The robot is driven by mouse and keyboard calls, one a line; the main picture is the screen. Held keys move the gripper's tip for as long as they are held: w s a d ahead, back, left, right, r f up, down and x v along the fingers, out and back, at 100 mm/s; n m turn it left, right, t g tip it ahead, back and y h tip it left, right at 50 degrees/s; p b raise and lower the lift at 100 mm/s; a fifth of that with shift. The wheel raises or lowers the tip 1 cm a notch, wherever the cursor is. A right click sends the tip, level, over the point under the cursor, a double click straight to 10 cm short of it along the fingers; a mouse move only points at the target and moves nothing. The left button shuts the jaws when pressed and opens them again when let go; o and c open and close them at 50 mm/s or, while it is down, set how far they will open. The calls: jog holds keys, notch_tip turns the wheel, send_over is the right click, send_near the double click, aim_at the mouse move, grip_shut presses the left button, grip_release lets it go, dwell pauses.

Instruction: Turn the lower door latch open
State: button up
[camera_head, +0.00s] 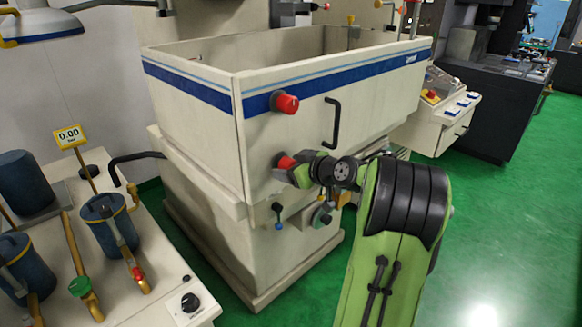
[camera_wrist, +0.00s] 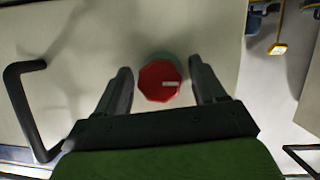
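The lower door latch (camera_head: 287,162) is a red knob on the front of the cream tank, partly hidden by my gripper (camera_head: 296,173) in the head view. In the wrist view the red latch (camera_wrist: 159,82) is eight-sided, with a pale mark lying nearly level from its middle to its right. My gripper (camera_wrist: 159,75) is open, with one finger on each side of the latch. A gap shows between the latch and each finger. The upper red latch (camera_head: 285,103) sits higher on the same panel.
A black door handle (camera_head: 333,122) is right of the latches; it also shows in the wrist view (camera_wrist: 22,110). Small valves (camera_head: 322,217) sit below my gripper. A bench (camera_head: 165,275) with blue canisters (camera_head: 108,222) stands at left. Green floor is clear at right.

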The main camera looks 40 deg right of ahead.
jog(key=c, duration=1)
jog(key=m+y+p, duration=0.1)
jog(key=m+p, duration=0.1)
jog(key=p, duration=0.1)
jog(key=shift+d+r+m+y, duration=0.1)
jog(key=shift+r+m+y, duration=0.05)
jog(key=shift+m+y, duration=0.25)
jog(key=m+y+p, duration=0.2)
jog(key=m+p, duration=0.1)
jog(key=p, duration=0.1)
jog(key=m+t+y+p, duration=0.1)
jog(key=m+y+p, duration=0.1)
jog(key=m+p, duration=0.2)
jog(key=shift+m+t+y+p, duration=0.6)
jog(key=shift+m+y+p, duration=0.2)
jog(key=shift+m, duration=0.8)
jog(key=shift+d, duration=0.1)
